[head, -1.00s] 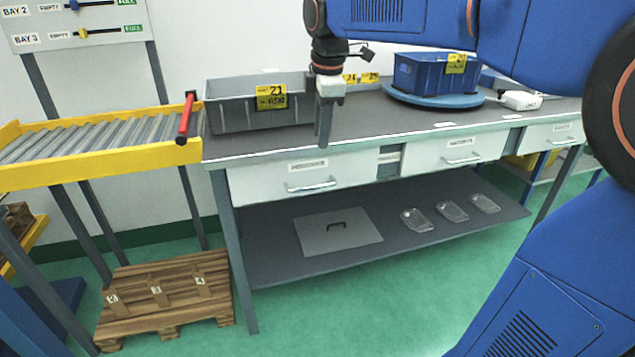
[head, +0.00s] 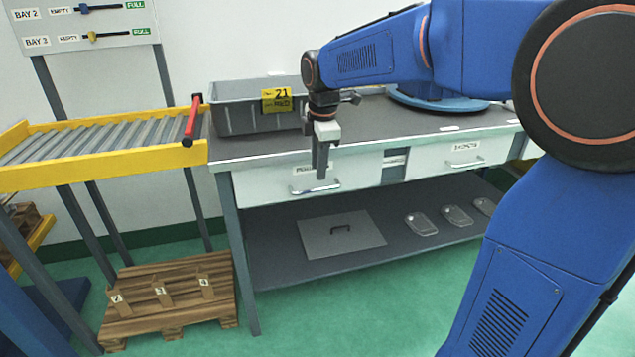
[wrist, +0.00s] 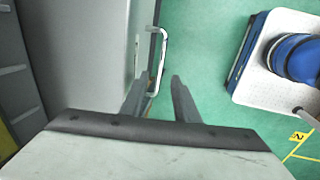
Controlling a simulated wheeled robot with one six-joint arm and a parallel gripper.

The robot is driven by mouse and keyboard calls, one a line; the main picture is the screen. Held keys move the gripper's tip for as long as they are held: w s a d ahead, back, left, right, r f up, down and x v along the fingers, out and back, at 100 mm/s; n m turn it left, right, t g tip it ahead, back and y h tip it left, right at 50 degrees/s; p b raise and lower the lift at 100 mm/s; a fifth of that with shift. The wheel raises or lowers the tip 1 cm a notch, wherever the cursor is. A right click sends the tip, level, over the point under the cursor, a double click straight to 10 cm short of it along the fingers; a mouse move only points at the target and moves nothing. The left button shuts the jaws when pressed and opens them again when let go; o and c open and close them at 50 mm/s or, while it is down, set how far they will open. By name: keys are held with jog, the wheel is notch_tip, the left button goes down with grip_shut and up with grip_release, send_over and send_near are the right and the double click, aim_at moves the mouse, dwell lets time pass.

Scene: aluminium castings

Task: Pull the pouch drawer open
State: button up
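The left drawer (head: 262,186) under the bench top is white and closed. Its label is partly covered by my gripper and appears to begin with "P"; I take it for the pouch drawer. Its bar handle (head: 316,188) sits low on the front, and the handle also shows in the wrist view (wrist: 163,50). My gripper (head: 321,174) points down in front of this drawer, at the handle. In the wrist view my gripper (wrist: 159,84) has its two fingers apart. The near end of the handle appears between them, closer to the left finger. No grip on it is visible.
A second drawer (head: 440,160) is closed to the right. A grey bin (head: 240,118) marked 21 stands on the bench. A roller conveyor (head: 100,140) adjoins at left, with a pallet (head: 170,312) on the floor. A lower shelf (head: 275,262) holds a lid and clear pieces.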

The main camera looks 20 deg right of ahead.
notch_tip(320, 180, down, 6)
jog(key=w, duration=0.1)
jog(key=shift+c, duration=0.7)
grip_shut()
